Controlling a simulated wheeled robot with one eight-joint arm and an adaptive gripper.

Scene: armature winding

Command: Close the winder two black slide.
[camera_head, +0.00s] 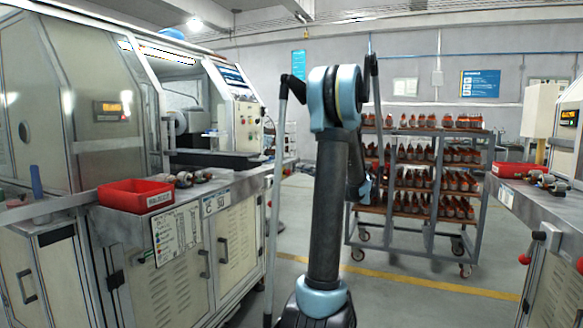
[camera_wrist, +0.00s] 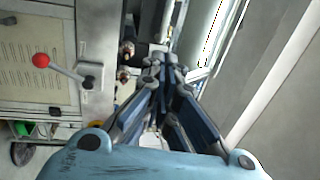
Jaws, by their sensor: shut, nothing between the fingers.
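A black slide (camera_head: 215,160) lies along the front of the open bay in the left machine. I cannot read which winder this is. A second machine (camera_head: 552,205) shows only in part at the right edge, and no slide can be made out on it. In the wrist view my gripper (camera_wrist: 164,64) is shut and empty, its fingers together beside a grey machine edge with small dark and metal parts (camera_wrist: 126,52). A black slide cannot be made out clearly there. In the head view my arm stands in the middle, and the fingers cannot be made out.
A red bin (camera_head: 136,196) and several armatures sit on the left counter. A wheeled rack (camera_head: 418,200) of armatures stands behind my arm. A red-knobbed lever (camera_wrist: 62,68) projects left of my gripper in the wrist view.

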